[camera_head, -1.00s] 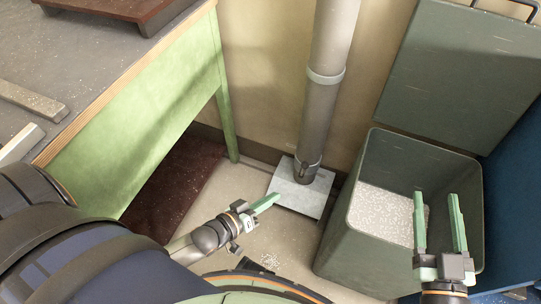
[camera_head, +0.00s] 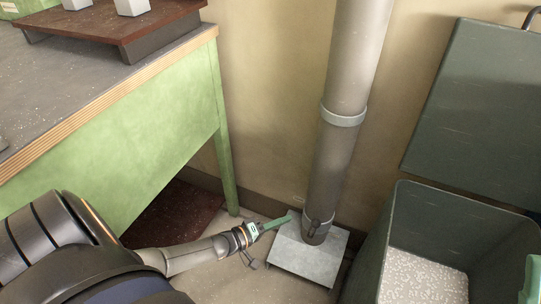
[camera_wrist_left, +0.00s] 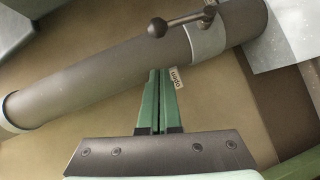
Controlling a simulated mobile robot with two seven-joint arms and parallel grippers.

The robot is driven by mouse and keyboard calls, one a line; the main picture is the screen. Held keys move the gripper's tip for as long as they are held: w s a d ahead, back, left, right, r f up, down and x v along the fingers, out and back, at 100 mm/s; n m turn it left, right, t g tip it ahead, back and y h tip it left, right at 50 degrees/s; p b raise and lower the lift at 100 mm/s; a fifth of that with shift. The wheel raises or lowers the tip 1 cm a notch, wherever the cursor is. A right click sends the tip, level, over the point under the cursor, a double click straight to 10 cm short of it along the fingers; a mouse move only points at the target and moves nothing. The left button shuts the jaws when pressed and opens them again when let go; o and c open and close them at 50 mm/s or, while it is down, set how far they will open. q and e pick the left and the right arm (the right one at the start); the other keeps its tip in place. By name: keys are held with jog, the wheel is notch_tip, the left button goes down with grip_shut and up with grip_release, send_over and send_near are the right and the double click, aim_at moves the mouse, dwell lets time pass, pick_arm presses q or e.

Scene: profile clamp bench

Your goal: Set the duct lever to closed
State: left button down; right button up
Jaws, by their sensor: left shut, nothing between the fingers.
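The grey duct pipe (camera_head: 340,130) stands upright by the wall, its foot at a pale metal plate (camera_head: 305,257). In the left wrist view the duct (camera_wrist_left: 110,75) runs diagonally, with a dark lever (camera_wrist_left: 182,20) ending in a ball knob, lying roughly along the pipe. A small tag (camera_wrist_left: 177,78), seemingly reading "open" upside down, shows just beside the pipe. My left gripper (camera_head: 284,220) is shut and empty, left of the duct's foot; in the wrist view its fingers (camera_wrist_left: 160,90) point toward the pipe, below the knob. Of my right gripper (camera_head: 531,278) only one finger shows at the right edge.
A green bench (camera_head: 130,135) with a brown board on top stands at the left. A dark green bin (camera_head: 395,235) with pale pellets stands right of the duct, its lid panel (camera_head: 480,110) behind. Some floor is clear near the plate.

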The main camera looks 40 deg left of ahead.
aim_at(313, 230)
pick_arm(q)
jog(key=w+d+f+b, duration=0.1)
jog(key=w+d, duration=0.3)
jog(key=shift+d+f+b, duration=0.2)
jog(key=shift+f+b, duration=0.15)
jog(key=shift+b, duration=0.05)
pick_arm(e)
jog(key=f, duration=0.2)
jog(key=shift+w+a+f, duration=0.1)
jog(key=shift+a+f, duration=0.1)
jog(key=shift+f, duration=0.15)
pick_arm(q)
jog(key=shift+r, duration=0.1)
pick_arm(e)
jog(key=shift+r, duration=0.15)
pick_arm(q)
jog(key=shift+w+d+p, duration=0.1)
jog(key=shift+d+p, duration=0.15)
jog(key=shift+p, duration=0.2)
pick_arm(e)
jog(key=shift+d+r, duration=0.2)
jog(key=shift+r, duration=0.1)
